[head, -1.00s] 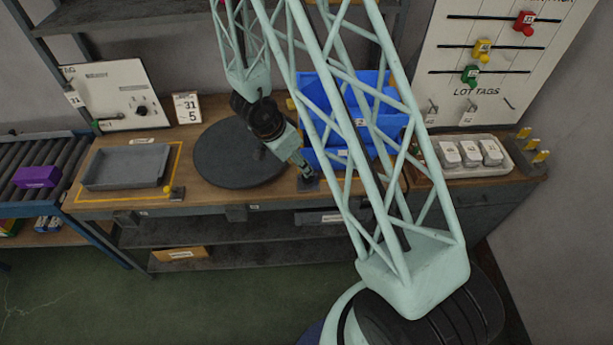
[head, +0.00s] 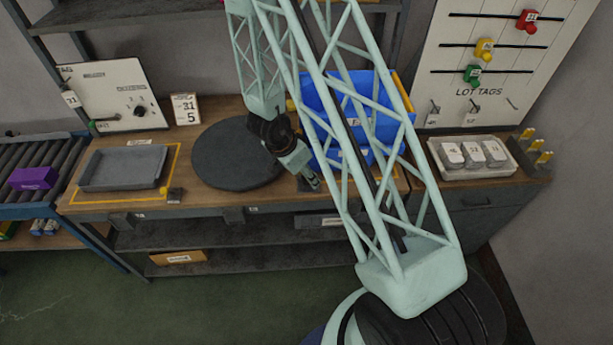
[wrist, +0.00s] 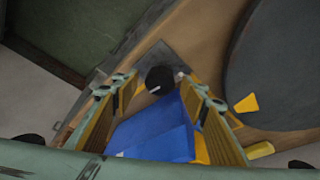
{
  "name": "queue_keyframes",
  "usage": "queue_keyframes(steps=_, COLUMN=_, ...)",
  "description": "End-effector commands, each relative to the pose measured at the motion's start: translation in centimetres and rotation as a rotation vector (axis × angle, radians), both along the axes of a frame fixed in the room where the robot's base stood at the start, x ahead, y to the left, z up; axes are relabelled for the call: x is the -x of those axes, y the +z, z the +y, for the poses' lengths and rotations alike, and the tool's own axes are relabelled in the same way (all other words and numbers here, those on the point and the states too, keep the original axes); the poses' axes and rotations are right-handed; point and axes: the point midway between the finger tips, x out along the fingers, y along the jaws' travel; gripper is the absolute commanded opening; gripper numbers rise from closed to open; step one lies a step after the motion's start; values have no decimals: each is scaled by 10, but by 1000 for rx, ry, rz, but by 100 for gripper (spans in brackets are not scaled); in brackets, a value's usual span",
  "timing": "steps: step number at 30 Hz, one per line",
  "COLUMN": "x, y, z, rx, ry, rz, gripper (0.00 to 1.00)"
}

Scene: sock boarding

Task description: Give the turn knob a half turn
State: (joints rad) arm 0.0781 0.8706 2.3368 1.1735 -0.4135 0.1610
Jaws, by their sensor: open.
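The turn knob (wrist: 158,78) is a round black knob with a short white mark, on a dark grey plate (wrist: 150,57) near the bench's front edge. In the head view the plate (head: 304,185) shows beside my gripper, and the knob is hidden. My gripper (head: 315,185) points down at the plate, just right of the turntable. In the wrist view my gripper (wrist: 163,87) is open, with yellow-lined fingers on either side of the knob in the picture. Nothing is held. I cannot tell whether the fingers reach down to the knob's height.
A dark round turntable (head: 232,160) lies left of my gripper. Blue bins (head: 345,95) stand behind it, partly hidden by my arm. A grey tray (head: 122,168) sits at left. A white panel with a black dial (head: 139,111) stands behind the tray. Pale blocks fill a tray (head: 480,172) at right.

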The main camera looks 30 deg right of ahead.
Motion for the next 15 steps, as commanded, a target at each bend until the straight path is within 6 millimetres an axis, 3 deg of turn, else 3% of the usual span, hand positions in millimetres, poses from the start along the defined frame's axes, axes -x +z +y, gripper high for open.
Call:
queue_keyframes(steps=8, x=0, y=0, z=0, rx=0, ry=0, rz=0, gripper=39)
queue_keyframes(steps=15, x=0, y=0, z=0, rx=0, ry=0, rz=0, gripper=18)
